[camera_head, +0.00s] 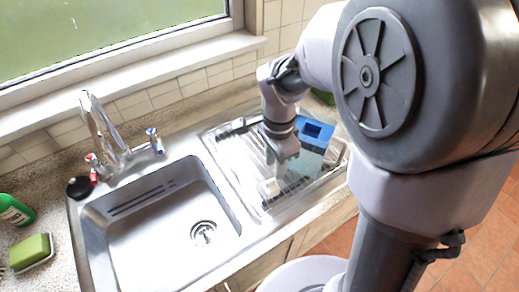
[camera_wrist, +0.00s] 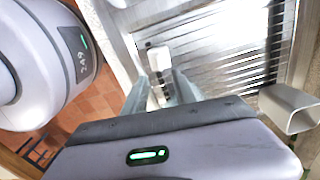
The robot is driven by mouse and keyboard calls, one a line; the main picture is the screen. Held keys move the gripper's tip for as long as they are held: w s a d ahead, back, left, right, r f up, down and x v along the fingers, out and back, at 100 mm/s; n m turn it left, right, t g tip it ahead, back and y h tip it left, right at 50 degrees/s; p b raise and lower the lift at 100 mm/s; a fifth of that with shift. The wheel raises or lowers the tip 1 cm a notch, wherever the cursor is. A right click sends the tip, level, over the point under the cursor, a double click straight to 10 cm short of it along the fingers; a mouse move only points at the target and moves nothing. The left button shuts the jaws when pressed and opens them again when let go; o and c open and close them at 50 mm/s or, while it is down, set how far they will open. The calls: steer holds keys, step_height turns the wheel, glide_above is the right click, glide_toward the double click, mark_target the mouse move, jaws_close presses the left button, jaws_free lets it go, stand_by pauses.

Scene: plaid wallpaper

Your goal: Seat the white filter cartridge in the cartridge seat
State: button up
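A small white block, which looks like the filter cartridge (camera_wrist: 158,58), shows at the fingertips in the wrist view. In the head view the white cartridge (camera_head: 270,187) is low over or on the ribbed drainboard, just below my gripper (camera_head: 281,170). My gripper (camera_wrist: 168,86) points down with its fingers apart. A pale, dark-marked part shows between them; I cannot tell whether they touch it. A blue piece with a darker square (camera_head: 313,131) stands on the drainboard behind my gripper; I cannot tell whether it is the cartridge seat.
A grey square hollow tube (camera_wrist: 290,108) is right of my gripper in the wrist view. The steel sink basin (camera_head: 150,235) lies left of the drainboard, with a faucet (camera_head: 105,130) behind it. A green sponge (camera_head: 30,252) and green bottle (camera_head: 14,210) are far left.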

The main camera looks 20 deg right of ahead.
mark_target(271, 180)
steer(key=f+b, duration=0.1)
steer(key=f, duration=0.3)
steer(key=a+f+b, duration=0.1)
steer(key=f, duration=0.1)
steer(key=shift+f+b, duration=0.1)
steer(key=shift+b, duration=0.2)
jaws_close()
stand_by(1.0)
